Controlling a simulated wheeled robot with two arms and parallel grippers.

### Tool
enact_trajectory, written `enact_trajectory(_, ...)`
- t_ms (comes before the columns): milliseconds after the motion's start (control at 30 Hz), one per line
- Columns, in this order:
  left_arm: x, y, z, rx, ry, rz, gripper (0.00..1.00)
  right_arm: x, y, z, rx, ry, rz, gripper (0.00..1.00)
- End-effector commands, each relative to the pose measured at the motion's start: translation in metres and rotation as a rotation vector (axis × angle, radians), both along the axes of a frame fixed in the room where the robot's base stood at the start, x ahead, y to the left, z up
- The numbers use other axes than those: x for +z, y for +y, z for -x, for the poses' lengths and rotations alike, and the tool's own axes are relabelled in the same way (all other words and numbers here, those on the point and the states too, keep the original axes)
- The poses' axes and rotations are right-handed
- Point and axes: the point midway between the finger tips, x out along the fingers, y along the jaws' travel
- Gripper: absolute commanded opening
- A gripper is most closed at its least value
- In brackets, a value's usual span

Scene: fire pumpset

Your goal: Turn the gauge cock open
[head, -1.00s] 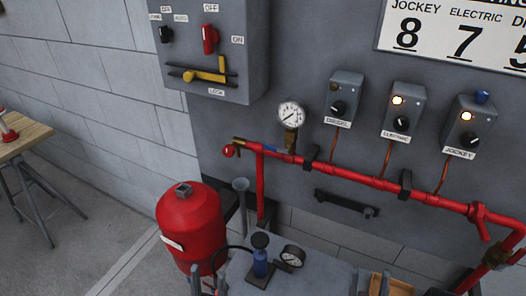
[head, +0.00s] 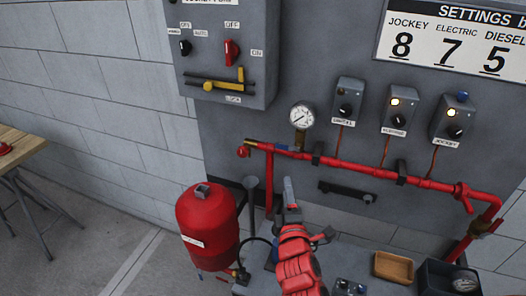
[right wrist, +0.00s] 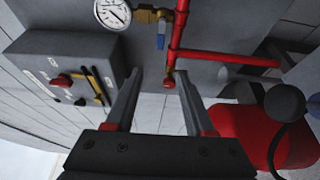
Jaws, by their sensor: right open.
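The round white gauge (head: 301,116) stands above the red pipe, on a brass cock (head: 299,140). In the right wrist view the gauge (right wrist: 113,13) is at the top, with the brass cock (right wrist: 150,15) beside it and its blue handle (right wrist: 161,41) pointing down in the picture. The blue handle (head: 282,147) shows small in the head view, lying along the pipe. My right gripper (head: 291,192) is open, below the pipe and the gauge, apart from both. In its wrist view its spread fingers (right wrist: 160,72) have nothing between them. My left gripper is not in view.
The red pipe (head: 370,172) runs across the panel, with a red knob (head: 243,152) at its left end. A grey switch box (head: 225,60) hangs at upper left. A red tank (head: 207,225) stands at left. A wooden tray (head: 394,266) lies at lower right.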

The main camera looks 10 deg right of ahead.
Motion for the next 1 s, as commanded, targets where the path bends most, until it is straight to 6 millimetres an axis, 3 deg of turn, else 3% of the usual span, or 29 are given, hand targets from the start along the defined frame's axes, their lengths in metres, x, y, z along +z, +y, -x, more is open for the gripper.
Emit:
enact_trajectory(167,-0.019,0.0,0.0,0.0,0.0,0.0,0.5,-0.004,-0.003,-0.01,-0.007,-0.003,0.003,0.54)
enact_trajectory(533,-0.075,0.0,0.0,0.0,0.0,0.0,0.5,-0.006,-0.012,-0.056,-0.004,-0.004,0.004,0.54)
enact_trajectory(600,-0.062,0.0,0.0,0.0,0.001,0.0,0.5,0.005,-0.015,-0.068,-0.005,0.0,0.001,0.54)
enact_trajectory(1000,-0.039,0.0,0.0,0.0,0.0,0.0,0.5,0.003,-0.029,-0.138,-0.004,0.004,0.0,0.54)
